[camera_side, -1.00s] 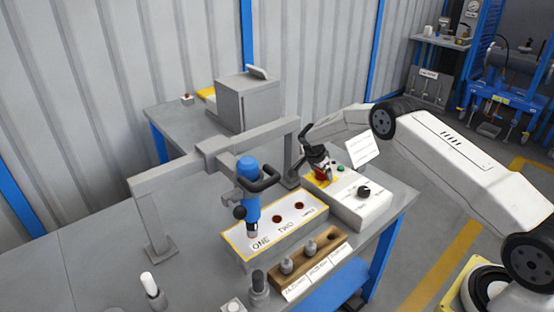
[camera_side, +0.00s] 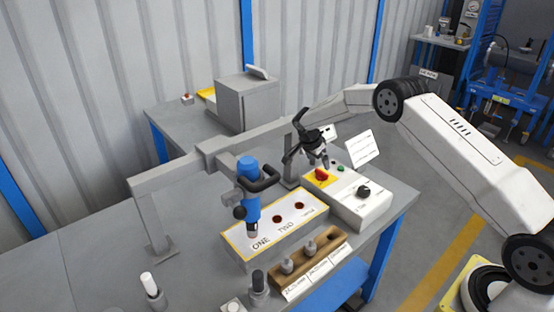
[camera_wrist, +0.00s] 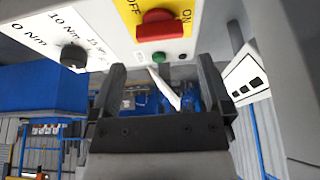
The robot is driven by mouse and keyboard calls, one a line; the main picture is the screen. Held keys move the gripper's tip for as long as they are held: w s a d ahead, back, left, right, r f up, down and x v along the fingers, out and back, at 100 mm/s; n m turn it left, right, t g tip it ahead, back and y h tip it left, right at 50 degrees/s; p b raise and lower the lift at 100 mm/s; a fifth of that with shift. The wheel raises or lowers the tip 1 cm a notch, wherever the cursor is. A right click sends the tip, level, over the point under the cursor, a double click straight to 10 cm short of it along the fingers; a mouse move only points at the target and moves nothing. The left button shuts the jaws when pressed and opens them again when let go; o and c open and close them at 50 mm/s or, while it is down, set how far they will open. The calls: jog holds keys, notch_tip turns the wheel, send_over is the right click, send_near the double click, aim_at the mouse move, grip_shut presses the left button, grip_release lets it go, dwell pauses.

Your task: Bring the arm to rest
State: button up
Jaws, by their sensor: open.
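My gripper (camera_side: 318,161) hangs above the white control box (camera_side: 362,207), over its yellow patch with the red switch (camera_side: 321,174). It is apart from the switch in the side view. In the wrist view my gripper (camera_wrist: 160,90) has its two dark fingers spread with nothing between them. The red switch (camera_wrist: 160,26) shows there beyond the fingertips, between the words OFF and ON, with a green button (camera_wrist: 158,56) beside it. The black torque knob (camera_wrist: 74,56) is at the left.
A blue tool (camera_side: 250,195) stands at the white plate marked ONE and TWO (camera_side: 240,238). A grey frame (camera_side: 165,177) spans the table behind it. A white card (camera_side: 361,149) stands behind the control box.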

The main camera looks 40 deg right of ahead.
jog(key=shift+a+r, duration=0.25)
jog(key=shift+r, duration=0.4)
jog(key=shift+a+r, duration=0.1)
jog(key=s+a+r+n+t+y, duration=0.1)
jog(key=s+a+r+n+y, duration=0.2)
jog(key=s+a+r+n, duration=0.65)
jog(key=s+a+n, duration=0.3)
jog(key=s+n, duration=0.1)
jog(key=s, duration=0.6)
jog(key=s+a+n+t+y, duration=0.1)
jog(key=s+a+n, duration=0.3)
jog(key=s, duration=0.7)
jog(key=shift+a+n+t, duration=0.25)
jog(key=shift+n+t, duration=0.05)
jog(key=shift+n, duration=0.05)
